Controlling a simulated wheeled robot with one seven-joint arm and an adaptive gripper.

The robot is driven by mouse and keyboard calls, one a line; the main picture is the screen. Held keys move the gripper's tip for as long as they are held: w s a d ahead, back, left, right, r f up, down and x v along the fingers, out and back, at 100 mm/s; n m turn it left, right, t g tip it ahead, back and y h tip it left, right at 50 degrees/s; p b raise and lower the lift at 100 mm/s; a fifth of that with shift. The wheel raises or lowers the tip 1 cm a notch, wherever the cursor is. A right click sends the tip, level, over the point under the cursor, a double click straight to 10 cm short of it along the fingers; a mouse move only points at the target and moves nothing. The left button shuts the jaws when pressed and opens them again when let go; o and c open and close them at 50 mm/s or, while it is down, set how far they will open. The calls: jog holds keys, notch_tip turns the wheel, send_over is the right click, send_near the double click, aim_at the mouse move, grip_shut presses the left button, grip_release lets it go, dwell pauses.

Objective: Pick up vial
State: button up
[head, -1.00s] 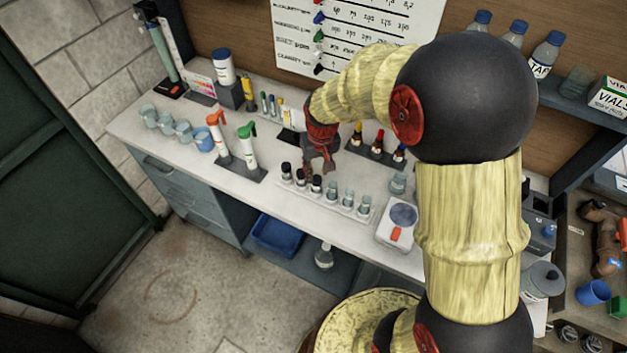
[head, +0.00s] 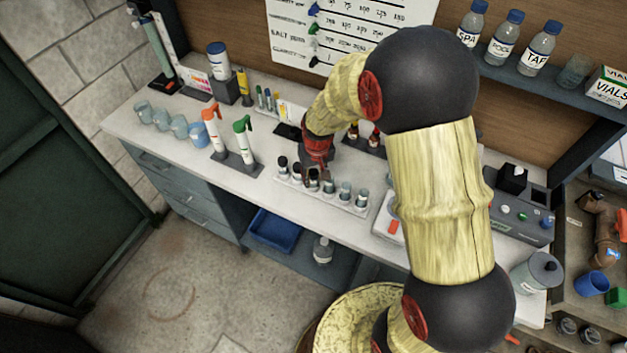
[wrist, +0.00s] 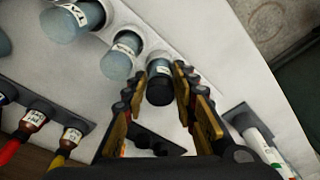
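A vial with a black cap (wrist: 160,88) stands between the fingers of my open gripper (wrist: 157,85) in the wrist view. A gap shows between the fingers and the vial. The fingers partly hide the middle of the rack.
Orange and green-topped testers (head: 243,142) stand left of the rack. Dropper bottles (wrist: 35,118) stand in a dark holder behind it. A white device (head: 387,224) lies to its right, partly behind my arm. The bench front left of the rack is clear.

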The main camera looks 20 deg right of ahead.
jog(key=shift+c, duration=1.2)
jog(key=c, duration=0.4)
jog(key=shift+r, duration=0.1)
jog(key=shift+r, duration=0.55)
notch_tip(320, 180, up, 2)
jog(key=shift+r, duration=0.15)
jog(key=shift+s+d+r+p, duration=0.35)
jog(key=shift+s+r, duration=1.25)
jog(key=shift+s, duration=0.7)
jog(key=shift+s+d+r+p, duration=0.35)
jog(key=shift+s+r, duration=1.2)
jog(key=shift+s, duration=0.75)
jog(key=shift+s+d+r+p, duration=0.35)
jog(key=shift+s+r, duration=1.25)
jog(key=shift+s, duration=0.7)
